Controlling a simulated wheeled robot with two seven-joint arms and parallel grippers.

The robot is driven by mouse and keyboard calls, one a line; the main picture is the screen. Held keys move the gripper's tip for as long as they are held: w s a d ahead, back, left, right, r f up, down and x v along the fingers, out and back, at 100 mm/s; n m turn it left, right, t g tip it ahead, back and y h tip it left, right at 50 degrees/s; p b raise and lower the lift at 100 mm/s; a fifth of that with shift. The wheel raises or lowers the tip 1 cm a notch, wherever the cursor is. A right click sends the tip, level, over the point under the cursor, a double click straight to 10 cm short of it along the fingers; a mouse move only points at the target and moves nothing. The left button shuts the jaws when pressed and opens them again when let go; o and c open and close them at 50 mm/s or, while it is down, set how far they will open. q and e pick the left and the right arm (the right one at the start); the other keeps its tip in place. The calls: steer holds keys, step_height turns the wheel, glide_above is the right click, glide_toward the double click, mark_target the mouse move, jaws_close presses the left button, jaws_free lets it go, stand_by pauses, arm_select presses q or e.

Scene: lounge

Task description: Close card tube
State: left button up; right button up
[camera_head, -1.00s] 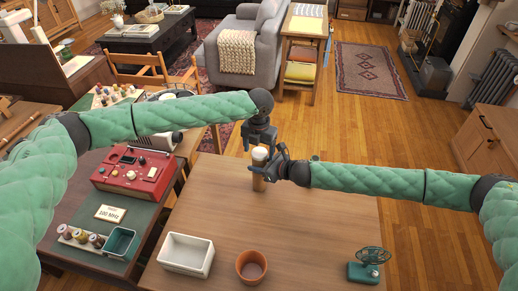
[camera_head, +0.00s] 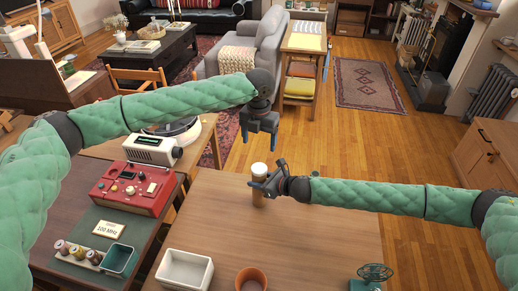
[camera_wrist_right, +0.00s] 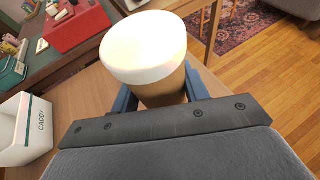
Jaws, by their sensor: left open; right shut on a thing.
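The card tube (camera_head: 257,194) is brown and stands upright on the wooden table. A white cap (camera_head: 259,169) sits on its top end. My right gripper (camera_head: 262,187) is shut around the tube below the cap. In the right wrist view the white cap (camera_wrist_right: 144,47) covers the tube's top and the brown tube body (camera_wrist_right: 163,93) shows between the fingers. My left gripper (camera_head: 260,128) is open and empty, above the cap and apart from it, with its fingers pointing down. The tube's lower part is partly hidden by my right gripper.
A white caddy (camera_head: 184,270), a terracotta pot (camera_head: 251,281) and a small green fan (camera_head: 372,274) stand along the table's near side. A red radio (camera_head: 131,188) and a teal bin (camera_head: 118,260) are on the left desk. The table's middle and right are clear.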

arm_select(q)
steer(key=shift+r, duration=0.35)
arm_select(e)
steer(key=o, duration=1.5)
steer(key=shift+c, duration=0.2)
steer(key=shift+s+d+r, duration=0.15)
steer(key=shift+s+d, duration=0.15)
steer(key=shift+d, duration=0.2)
arm_select(q)
steer(key=shift+f+b, duration=1.05)
steer(key=shift+f, duration=0.05)
arm_select(e)
steer(key=v, duration=0.6)
steer(key=shift+s+d+r, duration=0.15)
steer(key=shift+s+d, duration=0.05)
steer(key=shift+s, duration=0.05)
